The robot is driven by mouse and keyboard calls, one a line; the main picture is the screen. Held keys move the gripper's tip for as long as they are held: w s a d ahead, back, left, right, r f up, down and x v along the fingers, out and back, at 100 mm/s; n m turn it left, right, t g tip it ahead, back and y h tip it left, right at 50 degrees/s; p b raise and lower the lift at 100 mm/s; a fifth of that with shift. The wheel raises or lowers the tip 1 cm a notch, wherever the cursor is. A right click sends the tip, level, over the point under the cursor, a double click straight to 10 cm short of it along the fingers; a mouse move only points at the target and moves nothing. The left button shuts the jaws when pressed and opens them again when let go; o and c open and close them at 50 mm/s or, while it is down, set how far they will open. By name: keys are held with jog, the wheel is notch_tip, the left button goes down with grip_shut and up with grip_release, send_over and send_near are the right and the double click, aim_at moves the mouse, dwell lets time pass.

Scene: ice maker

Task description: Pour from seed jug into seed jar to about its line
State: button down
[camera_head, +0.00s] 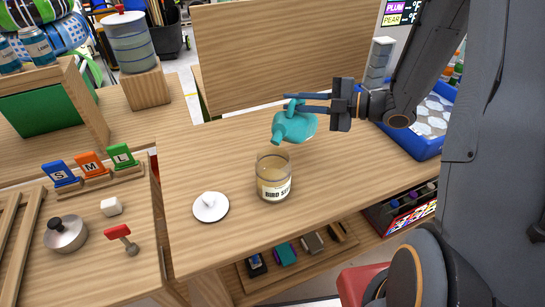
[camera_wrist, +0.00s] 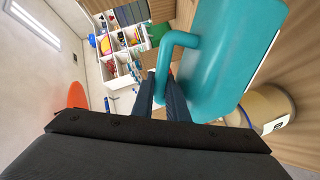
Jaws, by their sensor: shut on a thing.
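The teal seed jug (camera_head: 296,126) is tilted in the head view, its mouth low and to the left, above the jar. My gripper (camera_head: 296,103) is shut on the jug's handle; the jug and its handle (camera_wrist: 178,42) fill much of the wrist view. The glass seed jar (camera_head: 273,178) stands upright on the table below the jug's mouth, with a "BIRD SEED" label and tan content in it. The jar shows at the right of the wrist view (camera_wrist: 262,106). Its fill line and any falling seed are too small to make out. The white lid (camera_head: 210,206) lies left of the jar.
The wooden table (camera_head: 205,150) is clear around the jar. A wooden panel (camera_head: 285,50) stands at the back, and a blue crate (camera_head: 430,120) at the right. S, M, L blocks (camera_head: 92,164), a metal pot (camera_head: 66,234) and a red-handled tool (camera_head: 122,238) are on the left table.

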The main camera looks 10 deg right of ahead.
aim_at(292, 104)
jog(key=shift+s+a+r+n+t+h+b, duration=0.15)
jog(key=shift+s+a+r+n+t+b, duration=0.1)
jog(key=shift+n+b, duration=0.15)
jog(key=shift+s+a+r+n+t+h+b, duration=0.15)
jog(key=shift+s+n+b, duration=0.1)
jog(key=shift+n, duration=0.25)
dwell(2.8)
jog(key=shift+s+a+r+n, duration=0.1)
jog(key=shift+s+r+n, duration=0.1)
jog(key=shift+r+n, duration=0.2)
jog(key=shift+s+a+r+n, duration=0.15)
jog(key=shift+r+n, duration=0.15)
jog(key=shift+r, duration=0.2)
dwell(2.1)
jog(key=shift+s+a+r+n, duration=0.15)
jog(key=shift+s+r+n, duration=0.15)
jog(key=shift+r, duration=0.05)
dwell(0.9)
